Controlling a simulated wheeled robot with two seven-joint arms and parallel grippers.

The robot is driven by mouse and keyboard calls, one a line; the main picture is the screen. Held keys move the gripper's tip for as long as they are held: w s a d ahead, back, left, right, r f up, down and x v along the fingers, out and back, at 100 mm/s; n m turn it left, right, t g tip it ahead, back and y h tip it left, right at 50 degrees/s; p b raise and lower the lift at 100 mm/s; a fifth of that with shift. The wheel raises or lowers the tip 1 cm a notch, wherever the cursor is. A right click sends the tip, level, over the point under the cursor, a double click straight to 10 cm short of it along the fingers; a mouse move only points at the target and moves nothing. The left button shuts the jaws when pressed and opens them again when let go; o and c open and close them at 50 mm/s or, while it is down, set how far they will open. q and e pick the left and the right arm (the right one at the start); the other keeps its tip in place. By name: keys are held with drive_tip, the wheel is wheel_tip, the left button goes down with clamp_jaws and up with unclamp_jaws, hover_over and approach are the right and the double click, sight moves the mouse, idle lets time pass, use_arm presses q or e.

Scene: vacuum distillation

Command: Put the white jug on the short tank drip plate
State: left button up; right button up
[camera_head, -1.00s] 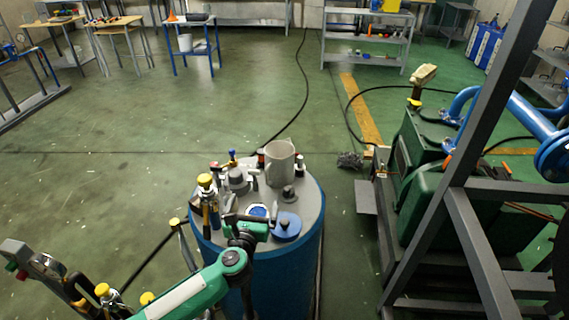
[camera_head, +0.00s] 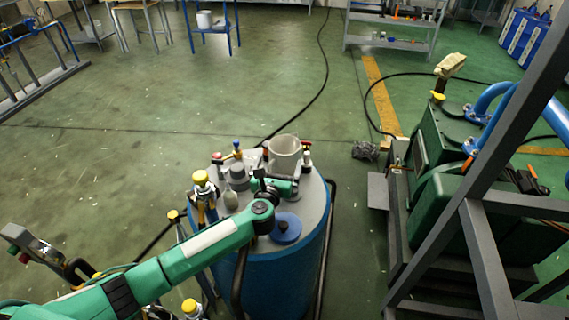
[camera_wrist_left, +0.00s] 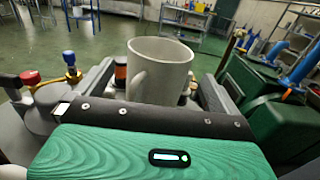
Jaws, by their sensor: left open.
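The white jug (camera_head: 285,149) stands upright on the grey top (camera_head: 318,205) of the blue tank, toward its far edge. In the left wrist view the jug (camera_wrist_left: 168,66) is close ahead, its handle facing me. My left gripper (camera_head: 282,172) is low over the tank top, just on the near side of the jug. In the wrist view the jaws of my left gripper (camera_wrist_left: 157,84) are apart, with the jug between or just beyond them; contact cannot be told. I cannot tell which part is the short tank drip plate.
Valves with yellow (camera_head: 200,177) and red (camera_wrist_left: 31,77) caps, a grey fitting (camera_head: 237,172) and a blue lid (camera_head: 286,228) crowd the tank top. Green machinery (camera_head: 425,185) behind a dark frame stands at the right. Open floor lies behind and left.

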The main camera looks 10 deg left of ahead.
sight(281, 156)
use_arm(q)
drive_tip(key=shift+w+r, duration=0.2)
drive_tip(key=shift+w, duration=0.4)
drive_tip(key=shift+w+f+p, duration=0.1)
drive_tip(key=shift+w+p, duration=0.5)
drive_tip(key=shift+w, duration=1.65)
drive_tip(key=c, duration=1.2)
drive_tip(key=shift+c, duration=0.2)
